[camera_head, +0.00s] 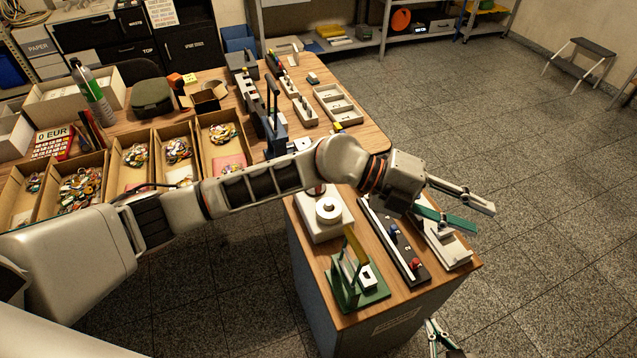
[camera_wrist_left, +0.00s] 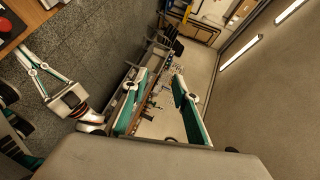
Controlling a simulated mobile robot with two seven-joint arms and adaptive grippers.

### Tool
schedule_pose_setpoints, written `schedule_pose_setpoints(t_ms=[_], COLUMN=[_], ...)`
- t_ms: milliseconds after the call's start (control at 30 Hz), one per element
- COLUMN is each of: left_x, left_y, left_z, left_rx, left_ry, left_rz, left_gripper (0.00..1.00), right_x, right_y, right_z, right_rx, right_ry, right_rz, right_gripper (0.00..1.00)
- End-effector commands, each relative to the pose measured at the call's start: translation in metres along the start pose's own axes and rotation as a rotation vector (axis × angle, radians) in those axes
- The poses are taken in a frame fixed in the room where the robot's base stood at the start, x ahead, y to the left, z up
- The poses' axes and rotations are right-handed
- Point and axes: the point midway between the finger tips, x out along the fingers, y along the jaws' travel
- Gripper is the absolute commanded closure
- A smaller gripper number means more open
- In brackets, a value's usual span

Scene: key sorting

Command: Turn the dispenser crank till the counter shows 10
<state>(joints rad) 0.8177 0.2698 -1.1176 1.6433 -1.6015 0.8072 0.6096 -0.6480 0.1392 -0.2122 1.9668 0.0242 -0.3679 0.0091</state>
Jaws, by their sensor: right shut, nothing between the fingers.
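My left gripper (camera_head: 482,218) is open and empty in the air beyond the right side of the small wooden-topped cabinet; its two fingers also show in the left wrist view (camera_wrist_left: 160,95). My right gripper (camera_head: 434,335) is shut and empty, low by the cabinet's front right corner, partly cut off by the frame; it also shows in the left wrist view (camera_wrist_left: 40,68). A black panel (camera_head: 396,242) on the cabinet has a blue knob, a red knob and a white "2". I cannot tell which device is the crank dispenser, and no counter reads clearly.
A white box with a round disc (camera_head: 324,212), a green stand with a yellowish plate (camera_head: 356,278) and a pale device (camera_head: 446,244) share the cabinet top (camera_head: 340,318). My left arm hides part of its back. Key trays (camera_head: 130,160) fill the table at left.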

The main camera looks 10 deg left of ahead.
Motion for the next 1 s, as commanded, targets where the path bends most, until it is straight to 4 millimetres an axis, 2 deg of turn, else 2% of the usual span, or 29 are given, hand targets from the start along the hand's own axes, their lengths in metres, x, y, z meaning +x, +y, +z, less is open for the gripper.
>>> schedule_pose_setpoints(t_ms=[33, 133, 233, 300, 400, 500, 533, 600, 700, 833, 1000], left_x=[-0.007, -0.038, -0.091, -0.137, -0.200, -0.248, -0.258, -0.276, -0.285, -0.282, -0.276], left_y=[0.025, 0.076, 0.115, 0.131, 0.139, 0.137, 0.136, 0.134, 0.136, 0.149, 0.175], left_z=[0.012, 0.039, 0.073, 0.098, 0.125, 0.141, 0.144, 0.148, 0.150, 0.152, 0.155], left_rx=[0.008, -0.020, -0.080, -0.137, -0.222, -0.297, -0.314, -0.346, -0.364, -0.367, -0.368], left_ry=[0.008, -0.007, -0.081, -0.161, -0.290, -0.400, -0.425, -0.469, -0.494, -0.492, -0.490], left_rz=[0.142, 0.427, 0.702, 0.873, 1.060, 1.179, 1.202, 1.240, 1.262, 1.263, 1.262], left_gripper=[0.71, 0.71, 0.71, 0.71, 0.71, 0.71, 0.71, 0.71, 0.71, 0.71, 0.71], right_x=[0.000, 0.000, 0.000, 0.000, 0.001, 0.001, 0.001, 0.001, 0.001, 0.000, -0.001], right_y=[0.000, 0.000, 0.000, -0.001, -0.001, -0.001, -0.001, -0.001, -0.001, -0.001, 0.000], right_z=[0.000, 0.000, 0.001, 0.002, 0.003, 0.004, 0.004, 0.004, 0.004, 0.003, 0.001], right_rx=[0.000, 0.000, 0.000, 0.000, 0.000, 0.000, 0.000, 0.000, 0.000, 0.000, 0.000], right_ry=[0.000, -0.001, -0.002, -0.004, -0.006, -0.007, -0.007, -0.007, -0.007, -0.007, -0.005], right_rz=[0.000, 0.000, 0.000, -0.001, -0.001, -0.001, -0.001, -0.001, -0.001, -0.001, -0.001], right_gripper=[1.00, 1.00, 1.00, 1.00, 1.00, 1.00, 1.00, 1.00, 1.00, 1.00, 1.00])
